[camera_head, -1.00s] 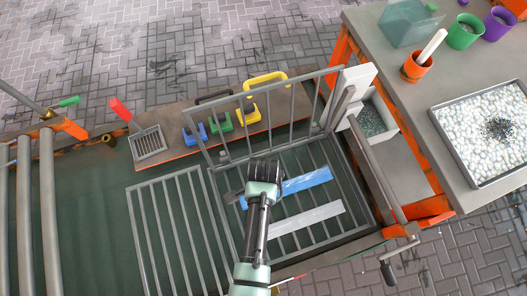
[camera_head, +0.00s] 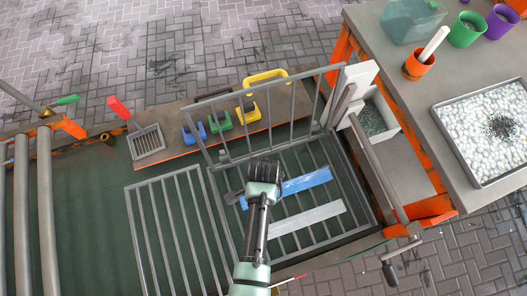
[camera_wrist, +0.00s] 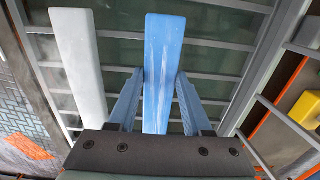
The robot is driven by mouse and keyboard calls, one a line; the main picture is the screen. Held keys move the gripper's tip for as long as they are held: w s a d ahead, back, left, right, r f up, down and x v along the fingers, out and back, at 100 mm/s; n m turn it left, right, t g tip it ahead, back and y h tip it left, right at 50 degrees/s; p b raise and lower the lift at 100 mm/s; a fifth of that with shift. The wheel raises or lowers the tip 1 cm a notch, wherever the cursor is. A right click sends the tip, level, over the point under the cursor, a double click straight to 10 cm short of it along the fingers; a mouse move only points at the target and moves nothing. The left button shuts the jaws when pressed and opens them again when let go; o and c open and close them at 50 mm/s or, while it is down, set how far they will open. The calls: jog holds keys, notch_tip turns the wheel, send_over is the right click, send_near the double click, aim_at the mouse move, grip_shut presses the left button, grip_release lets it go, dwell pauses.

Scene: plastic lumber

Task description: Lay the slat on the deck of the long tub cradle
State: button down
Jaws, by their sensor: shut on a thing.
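A blue slat (camera_head: 307,181) lies across the right-hand barred deck (camera_head: 354,222) in the head view. My gripper (camera_head: 262,180) is over its left part, with the fingertips hidden there. In the wrist view the blue slat (camera_wrist: 164,40) runs away between the two blue fingers of my gripper (camera_wrist: 156,85), which are shut on it. I cannot tell whether the slat touches the bars or is just above them. A pale grey slat (camera_head: 307,217) lies on the same bars, roughly parallel and apart from the blue one; it also shows at left in the wrist view (camera_wrist: 78,50).
A barred panel (camera_head: 290,115) stands tilted up behind the deck. A second flat grid (camera_head: 163,235) lies to the left. A workbench (camera_head: 425,120) stands at right.

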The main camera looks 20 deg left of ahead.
jog(key=shift+f, duration=0.2)
jog(key=shift+c, duration=1.2)
grip_release()
notch_tip(320, 180, up, 13)
jog(key=p, duration=0.1)
jog(key=shift+p, duration=0.3)
jog(key=shift+s+f, duration=0.1)
